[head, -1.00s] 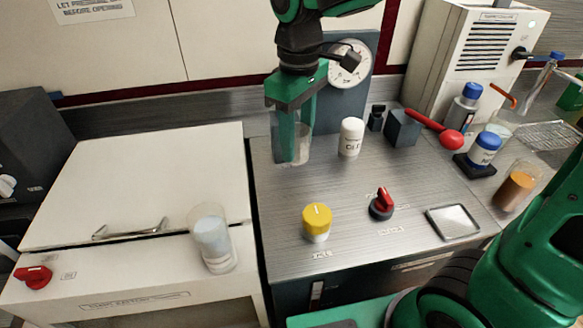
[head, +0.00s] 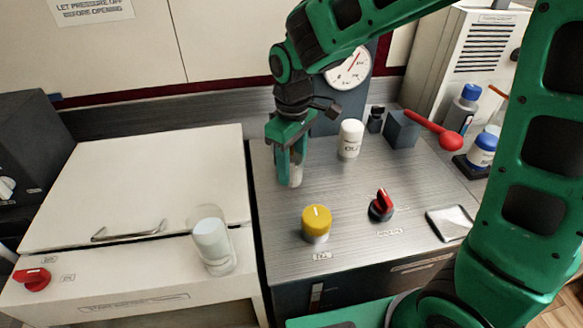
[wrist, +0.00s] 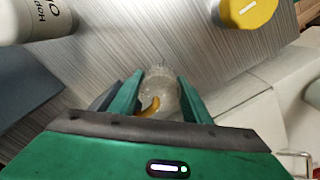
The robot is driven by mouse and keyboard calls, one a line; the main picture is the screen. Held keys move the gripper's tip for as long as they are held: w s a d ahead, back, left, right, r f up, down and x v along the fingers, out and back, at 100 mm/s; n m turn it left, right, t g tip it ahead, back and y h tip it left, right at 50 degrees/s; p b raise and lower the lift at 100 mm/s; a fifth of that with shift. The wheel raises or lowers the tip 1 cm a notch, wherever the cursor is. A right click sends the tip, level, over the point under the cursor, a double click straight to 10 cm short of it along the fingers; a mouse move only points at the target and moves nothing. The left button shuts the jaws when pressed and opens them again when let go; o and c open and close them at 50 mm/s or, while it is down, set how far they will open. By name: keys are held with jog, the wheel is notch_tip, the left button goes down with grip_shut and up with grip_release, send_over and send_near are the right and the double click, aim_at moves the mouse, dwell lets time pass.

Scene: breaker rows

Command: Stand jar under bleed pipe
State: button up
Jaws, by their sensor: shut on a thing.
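My gripper (head: 288,165) is over the back left of the metal worktop, shut on a clear jar (head: 296,176). The jar shows between the two green fingers in the wrist view (wrist: 162,90). A small curved orange-yellow piece (wrist: 150,107) shows at the jar there; I cannot tell whether it is inside or in front of it. The fingers hide much of the jar in the head view, and I cannot tell whether it touches the worktop. I cannot pick out the bleed pipe for certain.
A white bottle (head: 350,139) stands right of my gripper, before a gauge panel (head: 331,121). A yellow knob (head: 316,223) and a red-handled knob (head: 382,206) are nearer the front. A clear container with pale contents (head: 212,242) is on the white cabinet at left. Worktop between is clear.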

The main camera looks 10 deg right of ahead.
jog(key=shift+s+f, duration=0.2)
jog(key=shift+f, duration=0.2)
jog(key=shift+f, duration=0.15)
jog(key=o, duration=1)
jog(key=shift+o, duration=0.2)
notch_tip(320, 180, up, 12)
jog(key=shift+r, duration=0.2)
